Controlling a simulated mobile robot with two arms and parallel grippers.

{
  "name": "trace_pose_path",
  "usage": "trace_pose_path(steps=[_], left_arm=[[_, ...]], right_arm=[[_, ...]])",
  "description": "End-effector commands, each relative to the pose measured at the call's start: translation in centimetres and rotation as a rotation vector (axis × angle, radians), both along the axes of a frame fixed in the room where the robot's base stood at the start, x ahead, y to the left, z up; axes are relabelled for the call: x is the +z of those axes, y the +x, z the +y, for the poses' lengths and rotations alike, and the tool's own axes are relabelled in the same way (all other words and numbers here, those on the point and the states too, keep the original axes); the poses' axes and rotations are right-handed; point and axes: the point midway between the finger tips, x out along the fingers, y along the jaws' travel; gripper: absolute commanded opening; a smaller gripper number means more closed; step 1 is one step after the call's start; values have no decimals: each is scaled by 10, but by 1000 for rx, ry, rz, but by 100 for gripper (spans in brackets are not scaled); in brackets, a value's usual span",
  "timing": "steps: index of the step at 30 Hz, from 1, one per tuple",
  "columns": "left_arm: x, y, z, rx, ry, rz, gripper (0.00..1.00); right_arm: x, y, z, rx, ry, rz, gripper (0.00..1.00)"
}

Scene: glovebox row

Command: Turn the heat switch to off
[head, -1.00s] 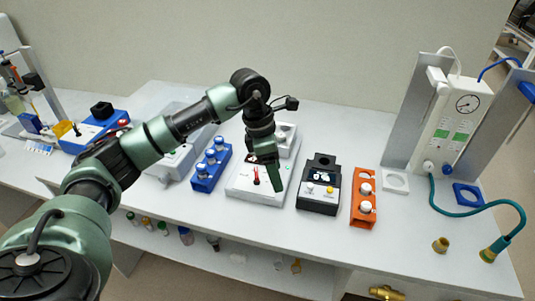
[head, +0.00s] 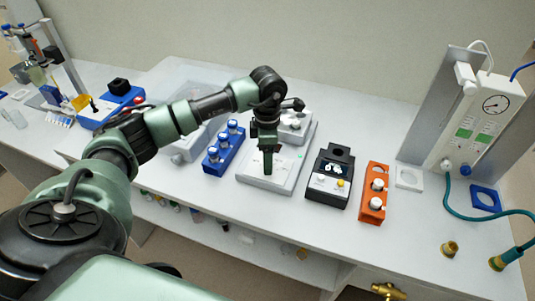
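The white heater unit (head: 250,173) stands on the bench in the middle of the head view, with a raised top section (head: 294,127) at its back. My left gripper (head: 267,166) points down over the unit's front panel. Its green finger covers the spot where the red-marked switch showed earlier, so the switch and its position are hidden. I cannot tell whether the finger touches the switch, or whether the gripper is open or shut. My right gripper is not in view.
A blue rack of capped vials (head: 223,150) stands left of the heater. A black instrument (head: 328,178) and an orange rack (head: 373,194) stand to its right. A gauge panel (head: 482,122) with a teal hose (head: 459,209) is at the far right. The bench front is mostly clear.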

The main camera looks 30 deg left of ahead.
Motion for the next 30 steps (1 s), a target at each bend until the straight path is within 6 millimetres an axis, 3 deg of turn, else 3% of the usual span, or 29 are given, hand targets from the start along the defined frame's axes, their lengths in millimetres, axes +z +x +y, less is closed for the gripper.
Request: trace_pose_path(steps=[4, 9, 11, 20, 30], left_arm=[[0, 0, 0, 0, 0, 0, 63], [0, 0, 0, 0, 0, 0, 15], [0, 0, 0, 0, 0, 0, 3], [-1, 0, 0, 42, 0, -1, 3], [-1, 1, 1, 268, -1, -4, 3]], right_arm=[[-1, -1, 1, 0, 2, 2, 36], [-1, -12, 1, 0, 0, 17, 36], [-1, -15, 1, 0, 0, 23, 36], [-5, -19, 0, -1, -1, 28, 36], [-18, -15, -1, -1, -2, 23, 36]])
